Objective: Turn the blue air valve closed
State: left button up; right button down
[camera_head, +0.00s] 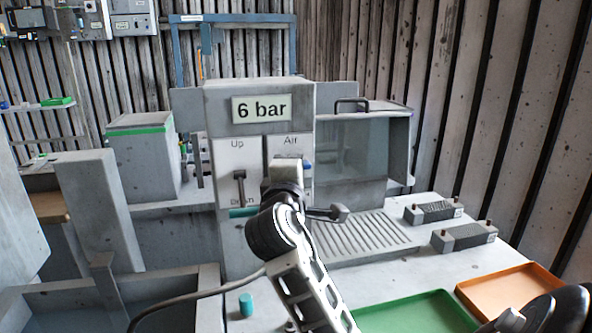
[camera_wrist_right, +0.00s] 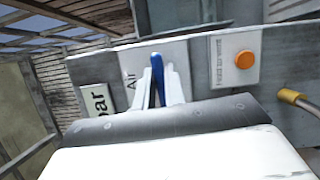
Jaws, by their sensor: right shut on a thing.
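The blue air valve (camera_wrist_right: 157,80) is a slim blue handle on the white "Air" panel (camera_wrist_right: 128,62). My right gripper (camera_wrist_right: 160,92) is shut on it, one pale finger on each side. The handle lies roughly across the panel, at right angles to the upright. In the head view my right gripper (camera_head: 287,172) covers most of the valve, and only a blue tip (camera_head: 307,165) shows at its right. The lower part of the Air panel is hidden by my wrist.
Left of the valve is the "Up/Down" lever (camera_head: 240,187), with a teal piece (camera_head: 242,212) below it. A "6 bar" sign (camera_head: 262,107) is above. An orange button (camera_wrist_right: 244,60) sits on a nearby panel. A green tray (camera_head: 415,312) and orange tray (camera_head: 515,290) lie at front right.

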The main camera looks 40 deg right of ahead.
pick_arm(q)
jog(key=shift+d, duration=0.1)
pick_arm(e)
jog(key=shift+m, duration=0.4)
jog(key=c, duration=1.5)
grip_release()
jog(key=shift+o, duration=0.2)
pick_arm(q)
jog(key=shift+w+d+f+b, duration=0.2)
jog(key=shift+f+b, duration=0.25)
jog(key=shift+b, duration=0.7)
pick_arm(e)
jog(key=v, duration=1.2)
jog(key=shift+r, duration=0.2)
pick_arm(q)
jog(key=shift+s, duration=0.15)
